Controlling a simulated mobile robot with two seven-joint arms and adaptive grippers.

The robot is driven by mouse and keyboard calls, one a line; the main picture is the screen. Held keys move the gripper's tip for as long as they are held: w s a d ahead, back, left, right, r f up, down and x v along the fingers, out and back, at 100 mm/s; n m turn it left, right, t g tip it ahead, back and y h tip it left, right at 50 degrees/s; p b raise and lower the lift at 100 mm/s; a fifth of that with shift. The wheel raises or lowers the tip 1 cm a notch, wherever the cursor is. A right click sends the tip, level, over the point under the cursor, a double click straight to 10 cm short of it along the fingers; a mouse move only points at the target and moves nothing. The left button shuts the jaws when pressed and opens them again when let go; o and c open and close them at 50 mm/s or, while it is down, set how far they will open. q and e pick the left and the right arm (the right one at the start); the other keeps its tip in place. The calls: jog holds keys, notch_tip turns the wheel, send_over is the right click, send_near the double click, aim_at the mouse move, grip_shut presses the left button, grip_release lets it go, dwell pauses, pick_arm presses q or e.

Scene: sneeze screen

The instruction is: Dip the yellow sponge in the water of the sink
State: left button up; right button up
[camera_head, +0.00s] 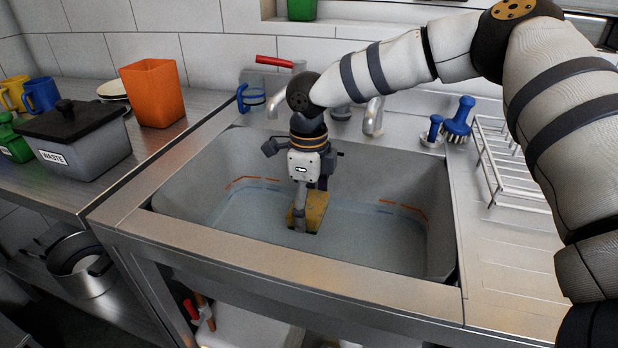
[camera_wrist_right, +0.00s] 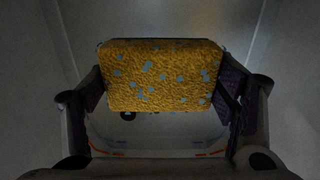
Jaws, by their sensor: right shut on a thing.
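The yellow sponge (camera_head: 315,212) is in my right gripper (camera_head: 303,216), low inside the grey sink (camera_head: 400,163). The sink holds water (camera_head: 350,238) with orange and blue marks along its walls. In the head view the sponge's lower end is at the water surface; I cannot tell how deep it sits. In the right wrist view the sponge (camera_wrist_right: 162,76) is yellow with pale blue spots, gripped at its left and right ends by the fingers of my right gripper (camera_wrist_right: 165,85). My left gripper is not in view.
Two taps (camera_head: 373,117) stand behind the sink. Blue-handled brushes (camera_head: 458,120) and a wire rack (camera_head: 510,165) are on the right. An orange container (camera_head: 153,92) and a grey waste bin (camera_head: 78,140) stand on the left counter. The sink's front rim (camera_head: 270,262) is clear.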

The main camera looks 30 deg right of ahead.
notch_tip(320, 180, up, 9)
jog(key=shift+f+p, duration=0.1)
jog(key=shift+p, duration=0.2)
dwell(0.4)
notch_tip(320, 180, up, 4)
jog(key=shift+f, duration=0.15)
